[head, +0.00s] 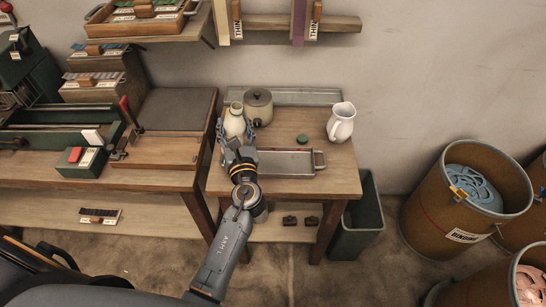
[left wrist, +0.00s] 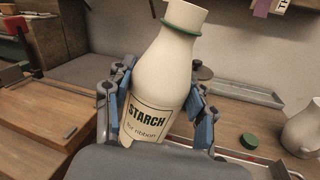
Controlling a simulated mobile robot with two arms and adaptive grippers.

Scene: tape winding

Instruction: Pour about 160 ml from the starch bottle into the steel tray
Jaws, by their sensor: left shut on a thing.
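The starch bottle (head: 235,121) is cream coloured, with a green ring at its neck and no cap on it. My left gripper (head: 238,143) is shut on it. In the left wrist view the bottle (left wrist: 168,75) stands between the blue-grey fingers, its label facing the camera, tilted slightly in the picture. I cannot tell whether its base touches the table. The steel tray (head: 313,172) lies on the small table in front of the bottle, partly hidden by my left arm. I see no liquid in its visible part. My right gripper is not in view.
A green cap (head: 302,140) lies behind the tray and a white jug (head: 341,122) stands at the right. A lidded pot (head: 258,106) stands close behind the bottle. A long metal tray (head: 300,96) lies along the wall. A green bin (head: 359,222) stands right of the table.

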